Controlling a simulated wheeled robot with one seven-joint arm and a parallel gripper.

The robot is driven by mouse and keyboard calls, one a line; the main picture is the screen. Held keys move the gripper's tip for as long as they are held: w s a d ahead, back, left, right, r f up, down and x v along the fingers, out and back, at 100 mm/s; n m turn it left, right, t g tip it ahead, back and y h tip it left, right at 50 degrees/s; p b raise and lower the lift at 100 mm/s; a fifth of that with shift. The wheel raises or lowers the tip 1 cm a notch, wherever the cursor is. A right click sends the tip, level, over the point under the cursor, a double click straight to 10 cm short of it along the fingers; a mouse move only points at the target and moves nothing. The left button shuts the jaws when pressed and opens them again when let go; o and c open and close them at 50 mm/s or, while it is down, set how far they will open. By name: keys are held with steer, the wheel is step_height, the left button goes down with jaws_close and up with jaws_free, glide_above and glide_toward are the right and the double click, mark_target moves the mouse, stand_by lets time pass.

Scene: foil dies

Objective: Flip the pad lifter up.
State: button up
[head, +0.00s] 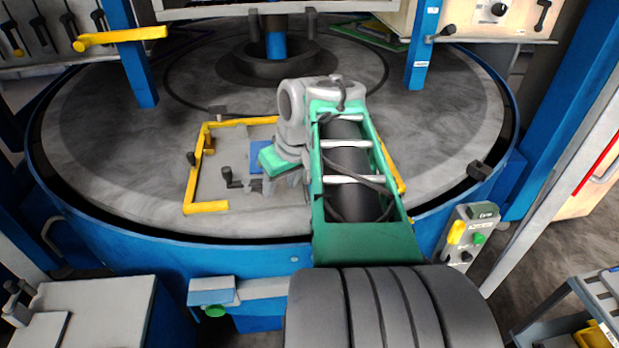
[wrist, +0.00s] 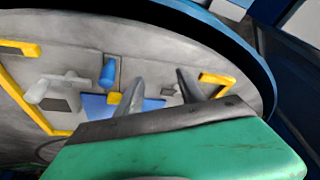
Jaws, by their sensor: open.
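A flat blue pad (wrist: 95,106) lies on the grey plate inside the yellow frame; a small part of the pad (head: 256,160) shows in the head view beside my gripper. In the wrist view a small yellow tab (wrist: 114,98) sits at the pad and a blue cylinder (wrist: 108,72) stands behind it. I cannot tell for sure which of these is the pad lifter. My gripper (wrist: 160,80) is open and empty, its two fingers apart over the plate near the pad. In the head view my gripper (head: 285,178) hides part of the plate.
The yellow frame (head: 207,207) edges the plate on the round grey table (head: 110,150). A dark-handled lever (head: 232,178) stands left of my gripper. Blue posts (head: 424,45) rise around the table. A button box (head: 467,236) is at the right rim. The table's left is clear.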

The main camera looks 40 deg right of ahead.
steer(key=s+d+r, duration=0.2)
steer(key=s+d, duration=0.1)
steer(key=d, duration=0.6)
steer(key=shift+h, duration=0.3)
steer(key=x, duration=0.7)
steer(key=shift+w+f, duration=0.15)
steer(key=shift+w, duration=0.05)
jaws_close()
